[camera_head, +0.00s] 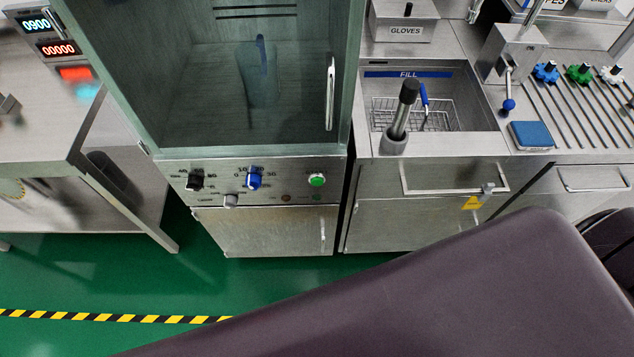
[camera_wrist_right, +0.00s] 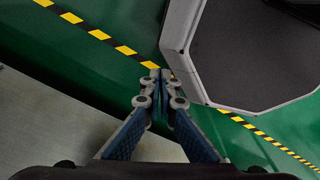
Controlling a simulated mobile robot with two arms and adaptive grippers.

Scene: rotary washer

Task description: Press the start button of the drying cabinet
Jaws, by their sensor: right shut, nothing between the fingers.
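The drying cabinet (camera_head: 270,230) stands in the middle of the head view, with its glass door (camera_head: 250,80) closed above a metal control panel. The green round start button (camera_head: 317,180) is at the right of that panel. To its left are a blue knob (camera_head: 254,179) and a black knob (camera_head: 195,181). My right gripper (camera_wrist_right: 159,76) shows in the right wrist view, shut and empty, over the green floor and away from any panel. No gripper shows in the head view. A large dark part of my arm covers its lower right.
A sink (camera_head: 470,105) with a wire basket is right of the cabinet, and a blue sponge (camera_head: 531,135) lies beside it. A steel table (camera_head: 50,120) is at left. Green floor (camera_head: 130,275) with a yellow-black stripe (camera_head: 110,318) is open in front.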

